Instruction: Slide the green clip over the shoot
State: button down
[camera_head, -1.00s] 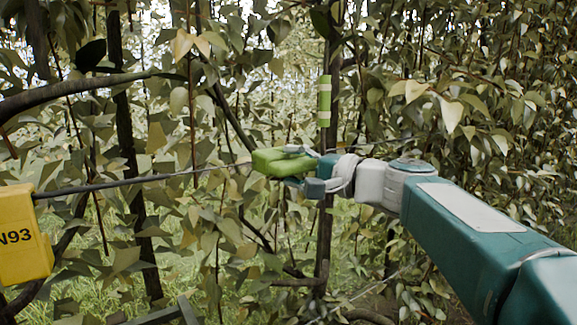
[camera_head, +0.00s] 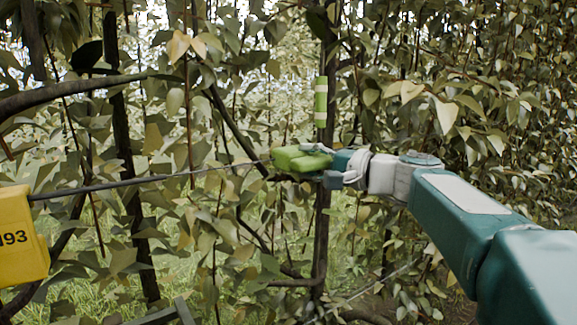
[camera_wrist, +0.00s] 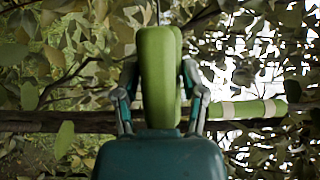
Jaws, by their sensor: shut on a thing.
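The green clip (camera_head: 298,160) is a chunky light green piece in the head view, in front of a dark upright stem (camera_head: 322,220). My gripper (camera_head: 330,165) is shut on the clip's right end, with the clip pointing left. In the wrist view the clip (camera_wrist: 160,75) stands upright between my two fingers (camera_wrist: 160,105). Its open side and slot cannot be made out. Several thin shoots cross here, and I cannot tell which is the task's shoot. A thin dark branch (camera_head: 235,125) slants down toward the clip's left end. Contact between them is unclear.
A green band with pale stripes (camera_head: 320,100) is on the upright stem above the clip. Dense leaves surround everything. A thick branch (camera_head: 70,92) enters at upper left.

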jog(key=shift+w+d+f, duration=0.1)
jog(key=shift+w+d, duration=0.3)
jog(key=shift+d, duration=0.2)
jog(key=shift+w+d+f, duration=0.1)
jog(key=shift+w+d, duration=0.3)
jog(key=shift+d, duration=0.15)
jog(key=shift+a, duration=0.1)
jog(key=c, duration=0.5)
grip_release()
jog(key=shift+w, duration=0.1)
jog(key=shift+d, duration=0.2)
jog(key=v, duration=1.2)
jog(key=shift+f, duration=0.1)
